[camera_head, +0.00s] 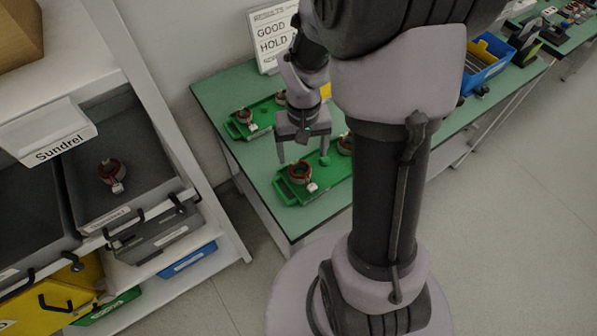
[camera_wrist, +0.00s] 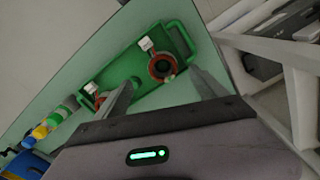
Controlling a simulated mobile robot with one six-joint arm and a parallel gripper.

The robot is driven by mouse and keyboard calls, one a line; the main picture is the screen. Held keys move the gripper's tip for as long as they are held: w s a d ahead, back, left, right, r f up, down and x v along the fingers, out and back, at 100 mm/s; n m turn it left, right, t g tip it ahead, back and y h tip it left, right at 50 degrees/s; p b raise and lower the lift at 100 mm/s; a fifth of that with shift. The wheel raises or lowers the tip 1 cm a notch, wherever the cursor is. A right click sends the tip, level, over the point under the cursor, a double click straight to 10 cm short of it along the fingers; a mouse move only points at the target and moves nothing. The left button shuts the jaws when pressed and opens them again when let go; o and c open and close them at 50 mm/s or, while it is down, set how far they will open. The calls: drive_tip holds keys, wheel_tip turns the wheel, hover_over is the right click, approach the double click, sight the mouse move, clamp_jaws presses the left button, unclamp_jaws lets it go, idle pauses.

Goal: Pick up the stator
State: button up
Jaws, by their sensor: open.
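A dark ring-shaped stator with a red-brown winding and a white tag (camera_head: 299,173) lies in the near green tray (camera_head: 291,198) on the green-topped table. In the wrist view this stator (camera_wrist: 161,69) sits at the tray's handle end. A second stator (camera_head: 345,144) in that tray is partly hidden by my arm; in the wrist view it (camera_wrist: 92,100) is partly behind a finger. My gripper (camera_head: 303,158) is open and empty, pointing down above the tray. In the wrist view its fingertips (camera_wrist: 161,77) appear on either side of the first stator, without visible contact.
A far green tray (camera_head: 237,131) holds two more stators (camera_head: 247,118). Another stator (camera_head: 111,171) lies in a grey bin on the left shelf (camera_head: 165,140). A sign reading GOOD and HOLD (camera_head: 272,35) stands behind. A blue bin (camera_head: 487,75) is at the right.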

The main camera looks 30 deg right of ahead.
sight(300, 174)
drive_tip(key=f+b, duration=0.1)
drive_tip(key=f, duration=0.1)
drive_tip(key=f+b, duration=0.1)
drive_tip(key=f, duration=0.2)
drive_tip(key=f+b, duration=0.1)
drive_tip(key=f, duration=0.2)
drive_tip(key=shift+w+a+f+b, duration=0.1)
drive_tip(key=shift+w+a+b, duration=0.05)
drive_tip(key=shift+w+b, duration=0.2)
drive_tip(key=shift+s, duration=0.1)
clamp_jaws()
